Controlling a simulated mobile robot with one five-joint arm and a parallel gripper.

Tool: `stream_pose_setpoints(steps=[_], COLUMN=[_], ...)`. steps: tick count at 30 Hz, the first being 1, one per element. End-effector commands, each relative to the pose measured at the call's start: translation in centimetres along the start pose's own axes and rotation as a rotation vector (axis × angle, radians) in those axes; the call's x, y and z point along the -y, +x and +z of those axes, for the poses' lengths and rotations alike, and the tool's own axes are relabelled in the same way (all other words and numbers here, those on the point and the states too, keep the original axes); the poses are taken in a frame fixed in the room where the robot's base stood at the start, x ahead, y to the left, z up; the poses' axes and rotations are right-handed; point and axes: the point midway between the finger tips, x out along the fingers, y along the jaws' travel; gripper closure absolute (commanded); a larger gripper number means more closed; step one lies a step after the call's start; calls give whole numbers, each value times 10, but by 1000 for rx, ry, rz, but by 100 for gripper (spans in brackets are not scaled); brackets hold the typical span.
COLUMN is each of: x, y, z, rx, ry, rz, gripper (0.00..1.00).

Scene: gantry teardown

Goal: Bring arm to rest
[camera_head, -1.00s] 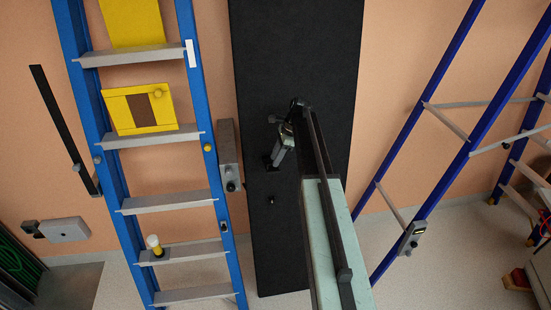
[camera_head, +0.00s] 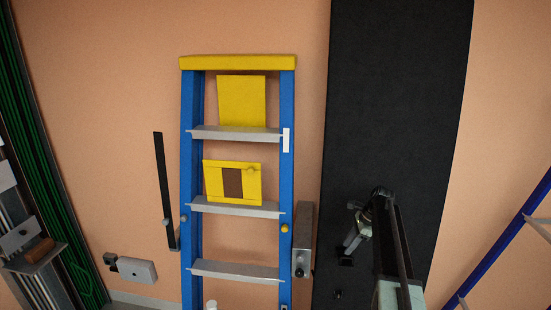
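My arm (camera_head: 390,245) reaches up from the bottom right in the head view, in front of a tall black panel (camera_head: 395,100). My gripper (camera_head: 355,235) is small and dark at the arm's far end, seen against the panel. Its fingers are too small and dark to tell whether they are open or shut. I see nothing clearly held in it.
A blue ladder (camera_head: 187,130) with grey steps and a yellow top stands left of the panel. A grey box (camera_head: 303,240) is between them. A green-black rack (camera_head: 50,150) is far left. Another blue frame (camera_head: 510,240) is at lower right. Bare wall lies between.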

Motion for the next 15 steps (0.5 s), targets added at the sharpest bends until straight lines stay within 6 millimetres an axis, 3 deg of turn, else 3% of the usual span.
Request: stream_pose_setpoints(steps=[1,5,9,12,15], x=[-5,-50,-126,-185,-235], y=[45,124,206,249,269], z=[13,55,83,88,83], rx=[0,-30,-105,-168,-225], ry=[-33,-123,-382,-667,-968], rz=[14,50,90,125,172], gripper=[68,68,68,68,68])
